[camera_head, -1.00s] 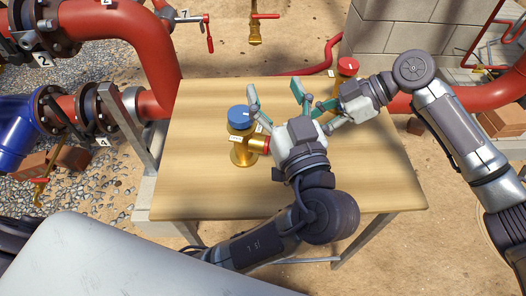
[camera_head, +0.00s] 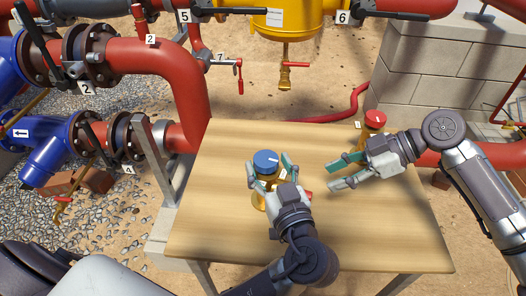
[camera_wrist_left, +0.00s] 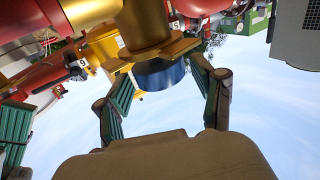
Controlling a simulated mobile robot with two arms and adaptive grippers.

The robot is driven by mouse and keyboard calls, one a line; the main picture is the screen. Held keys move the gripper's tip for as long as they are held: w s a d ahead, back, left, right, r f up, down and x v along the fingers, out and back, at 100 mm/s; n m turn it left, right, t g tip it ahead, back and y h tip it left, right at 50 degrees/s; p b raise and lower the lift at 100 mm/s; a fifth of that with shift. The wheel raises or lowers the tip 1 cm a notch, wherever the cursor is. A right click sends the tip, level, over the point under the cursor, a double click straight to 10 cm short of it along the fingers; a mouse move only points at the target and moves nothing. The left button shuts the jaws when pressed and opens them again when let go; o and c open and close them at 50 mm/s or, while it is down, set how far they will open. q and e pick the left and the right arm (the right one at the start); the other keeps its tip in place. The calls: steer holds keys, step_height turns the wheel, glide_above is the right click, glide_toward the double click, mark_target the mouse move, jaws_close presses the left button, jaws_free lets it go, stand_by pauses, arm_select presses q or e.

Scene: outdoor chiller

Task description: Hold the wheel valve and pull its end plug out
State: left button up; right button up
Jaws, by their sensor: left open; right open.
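A brass valve (camera_head: 259,200) with a blue wheel (camera_head: 265,160) stands upright on the wooden table, left of its middle. My left gripper (camera_head: 269,168) is open, with its fingers on either side of the blue wheel. In the left wrist view the blue wheel (camera_wrist_left: 160,76) lies between the spread fingers; I cannot tell whether they touch it. A red end, probably the plug (camera_head: 307,194), shows just right of my left gripper, which hides much of the valve. My right gripper (camera_head: 336,173) is open and empty to the right, its fingers pointing left.
Another brass valve with a red wheel (camera_head: 374,119) stands at the table's back right, behind my right gripper. The table (camera_head: 390,235) is bare at the front right. Red pipes (camera_head: 175,75) run behind and left. A block wall (camera_head: 425,75) stands at back right.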

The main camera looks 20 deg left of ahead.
mark_target(262, 152)
arm_select(q)
steer(key=x, duration=0.4)
steer(key=shift+w+a, duration=0.25)
steer(key=shift+w, duration=0.05)
jaws_close()
stand_by(0.3)
steer(key=c, duration=0.9)
jaws_free()
jaws_close()
